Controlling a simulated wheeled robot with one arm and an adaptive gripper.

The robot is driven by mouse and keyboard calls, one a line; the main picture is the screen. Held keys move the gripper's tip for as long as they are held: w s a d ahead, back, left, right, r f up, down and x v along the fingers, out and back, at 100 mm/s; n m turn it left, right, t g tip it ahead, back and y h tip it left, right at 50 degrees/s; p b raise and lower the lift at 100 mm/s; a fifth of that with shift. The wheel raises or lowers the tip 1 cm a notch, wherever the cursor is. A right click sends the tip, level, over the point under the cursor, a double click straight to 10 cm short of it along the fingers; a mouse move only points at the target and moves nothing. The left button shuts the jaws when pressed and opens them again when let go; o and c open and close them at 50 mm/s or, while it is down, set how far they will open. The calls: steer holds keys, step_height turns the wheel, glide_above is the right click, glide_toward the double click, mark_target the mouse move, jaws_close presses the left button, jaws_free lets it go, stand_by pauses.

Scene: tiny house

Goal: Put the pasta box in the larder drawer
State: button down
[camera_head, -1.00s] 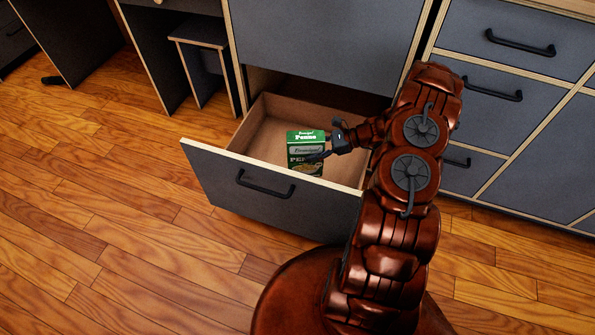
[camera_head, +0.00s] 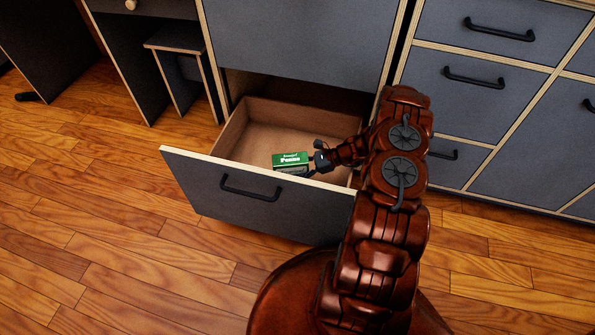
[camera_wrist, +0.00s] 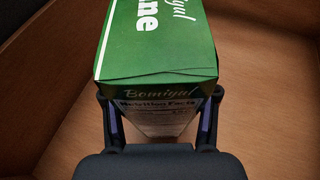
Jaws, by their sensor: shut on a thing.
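My gripper (camera_head: 312,165) reaches into the drawer from the right and is shut on the box. In the wrist view the box (camera_wrist: 155,45) stands between the two fingers of my gripper (camera_wrist: 160,120), with brown drawer walls around it. I cannot tell whether the box touches the drawer bottom.
The rest of the drawer is empty. Grey cabinets with black handles (camera_head: 473,78) stand at the right. A small stool-like unit (camera_head: 182,45) stands at the back left. The wooden floor (camera_head: 90,200) at the left is clear.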

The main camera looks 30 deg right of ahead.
steer(key=shift+c, duration=1.1)
jaws_free()
steer(key=shift+d+r, duration=0.1)
steer(key=shift+s+d+r, duration=0.1)
steer(key=shift+d+r, duration=0.1)
steer(key=shift+d, duration=0.1)
steer(key=p+v, duration=0.3)
steer(key=v, duration=0.8)
steer(key=shift+s, duration=0.1)
